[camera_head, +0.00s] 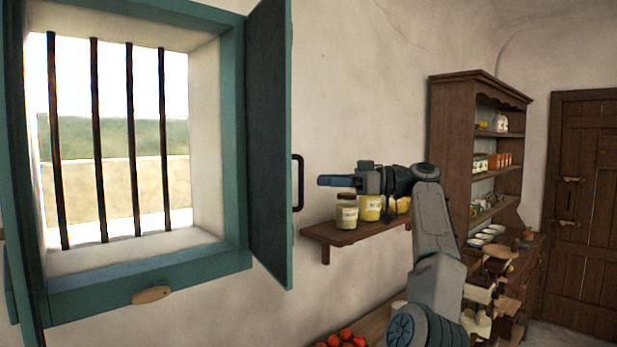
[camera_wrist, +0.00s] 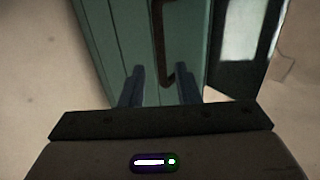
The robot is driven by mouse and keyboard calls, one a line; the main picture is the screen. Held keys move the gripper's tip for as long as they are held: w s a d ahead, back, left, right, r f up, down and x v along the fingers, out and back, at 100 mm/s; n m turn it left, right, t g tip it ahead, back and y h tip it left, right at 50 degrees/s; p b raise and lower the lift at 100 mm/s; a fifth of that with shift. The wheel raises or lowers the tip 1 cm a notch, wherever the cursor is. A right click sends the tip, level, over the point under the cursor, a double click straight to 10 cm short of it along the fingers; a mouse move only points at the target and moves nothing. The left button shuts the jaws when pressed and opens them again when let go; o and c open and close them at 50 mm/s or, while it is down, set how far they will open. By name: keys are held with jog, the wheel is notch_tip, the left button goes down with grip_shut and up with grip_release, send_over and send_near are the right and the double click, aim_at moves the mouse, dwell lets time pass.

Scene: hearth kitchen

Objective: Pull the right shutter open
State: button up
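The right shutter (camera_head: 268,150) is a teal panel on the right side of the window frame. It stands swung out from the frame, leaving the barred opening uncovered. Its dark handle (camera_head: 300,183) is on the side facing my arm. My gripper (camera_head: 322,181) is just right of the handle in the head view, with a small gap showing. In the wrist view, my gripper (camera_wrist: 160,78) has its two fingers apart, pointing at the shutter (camera_wrist: 118,45). The handle (camera_wrist: 158,35) shows ahead, its lower end between the fingertips; no contact is visible.
A wall shelf (camera_head: 345,235) with jars (camera_head: 347,212) is behind and below my gripper. Red fruit (camera_head: 345,338) lies low at the bottom. A wooden hutch (camera_head: 452,150) and a door (camera_head: 585,210) stand at the right. A wooden latch (camera_head: 151,294) is on the window's lower frame.

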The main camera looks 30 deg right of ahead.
jog(key=p+v, duration=0.1)
jog(key=v, duration=0.4)
dwell(0.5)
